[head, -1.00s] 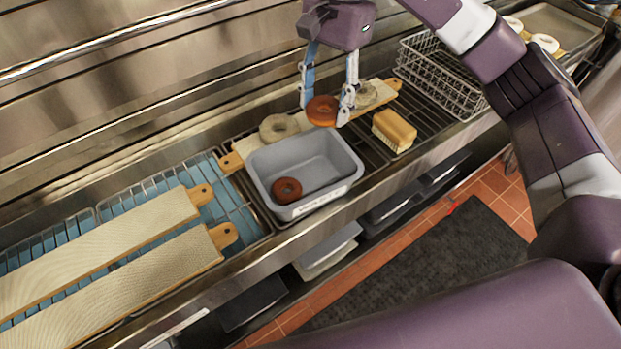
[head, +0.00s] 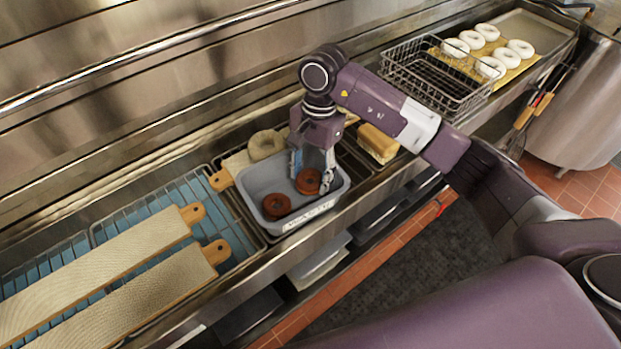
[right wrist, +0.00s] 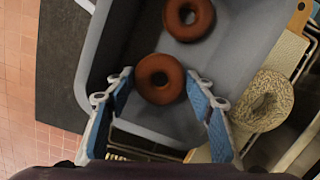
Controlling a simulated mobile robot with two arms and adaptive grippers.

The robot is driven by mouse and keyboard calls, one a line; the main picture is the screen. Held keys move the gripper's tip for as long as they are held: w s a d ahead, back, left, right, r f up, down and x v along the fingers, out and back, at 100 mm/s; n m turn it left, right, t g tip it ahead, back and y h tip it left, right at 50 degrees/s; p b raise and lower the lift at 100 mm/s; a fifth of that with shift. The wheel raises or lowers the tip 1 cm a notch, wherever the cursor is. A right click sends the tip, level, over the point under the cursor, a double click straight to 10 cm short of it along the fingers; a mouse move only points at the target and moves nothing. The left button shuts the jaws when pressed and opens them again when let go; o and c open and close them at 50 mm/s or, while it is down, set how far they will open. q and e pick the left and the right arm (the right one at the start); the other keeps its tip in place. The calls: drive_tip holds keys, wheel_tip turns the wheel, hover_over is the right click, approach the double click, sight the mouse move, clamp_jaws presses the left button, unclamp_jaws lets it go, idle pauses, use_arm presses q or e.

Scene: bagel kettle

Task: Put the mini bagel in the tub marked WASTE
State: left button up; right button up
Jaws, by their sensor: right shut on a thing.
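The brown mini bagel (head: 309,181) is between the fingertips of my right gripper (head: 312,178), which points down into the grey tub (head: 262,183). The held bagel (right wrist: 160,79) also shows between the blue-padded fingers in the right wrist view. I cannot tell whether it touches the tub floor. A second brown bagel (head: 276,206) lies in the tub's near left part, a little apart from the held one. A white label (head: 308,216) is on the tub's front; its lettering is too small to read surely. My left gripper is not in view.
A pale speckled bagel (head: 266,145) sits on a board behind the tub. A brush (head: 378,143) and a wire basket (head: 437,80) stand to the right. White rings (head: 492,67) lie farther right. Two long boards (head: 100,255) lie on the left.

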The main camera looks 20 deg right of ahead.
sight(314, 173)
wheel_tip(314, 173, down, 2)
drive_tip(key=shift+f+p, duration=0.25)
drive_tip(key=shift+p, duration=0.05)
drive_tip(key=shift+f, duration=0.3)
drive_tip(key=o, duration=1.1)
drive_tip(key=shift+r, duration=0.2)
drive_tip(key=r+b, duration=0.1)
drive_tip(key=r, duration=0.2)
drive_tip(key=d+r+b, duration=0.1)
drive_tip(key=r+b, duration=0.1)
drive_tip(key=r, duration=0.2)
drive_tip(key=w+r+b, duration=0.1)
drive_tip(key=r, duration=0.2)
drive_tip(key=shift+d+r, duration=0.15)
drive_tip(key=shift+r, duration=0.1)
drive_tip(key=shift+d+r, duration=0.1)
drive_tip(key=shift+r, duration=0.55)
